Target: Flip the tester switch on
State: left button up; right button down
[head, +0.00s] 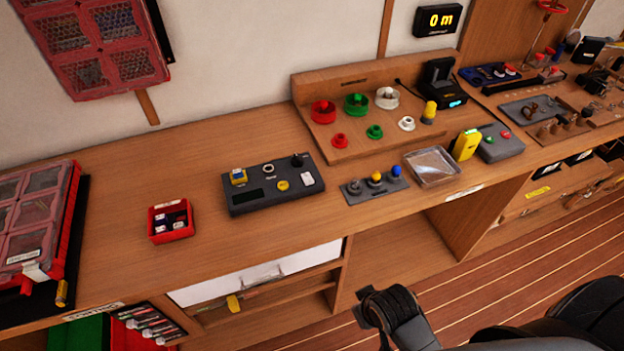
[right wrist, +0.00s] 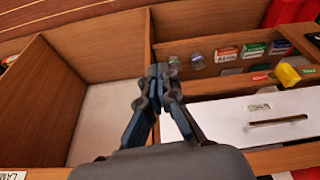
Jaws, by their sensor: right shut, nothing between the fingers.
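A dark grey box that looks like the tester (head: 262,198) lies on the wooden bench in the head view. On its top are a dark display, a yellow block, a pale ring, a yellow button, a black knob (head: 297,160) and a white rocker-like part (head: 307,178). I cannot tell which is the switch or how it is set. My right gripper (head: 362,307) is below and in front of the bench edge, well apart from the box. In the right wrist view its fingers (right wrist: 158,72) are shut and empty. My left gripper is not in view.
A red tray (head: 171,234) with small blocks stands left of the box. A grey strip with knobs (head: 350,192) and a clear tray (head: 432,180) lie to its right. A white drawer front (right wrist: 250,125) and an open shelf compartment (right wrist: 105,105) are under the bench.

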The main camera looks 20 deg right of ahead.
jog(key=w+a+r+t, duration=0.1)
jog(key=w+r+t, duration=0.4)
jog(key=w+r, duration=0.4)
jog(key=w+a+r+m+t, duration=0.1)
jog(key=w+r+t, duration=0.4)
jog(key=w+r, duration=0.5)
notch_tip(320, 180, up, 5)
jog(key=shift+a+f+m, duration=0.1)
jog(key=shift+a+m, duration=0.1)
jog(key=shift+m, duration=0.1)
jog(key=p, duration=0.2)
send_over(307, 178)
jog(key=s, duration=0.3)
notch_tip(307, 178, down, 3)
jog(key=f, duration=0.3)
jog(key=shift+s+d+f+p, duration=0.15)
jog(key=shift+s+f+p, duration=0.05)
jog(key=shift+f+p, duration=0.2)
jog(key=shift+s+f, duration=0.1)
jog(key=shift+f, duration=0.35)
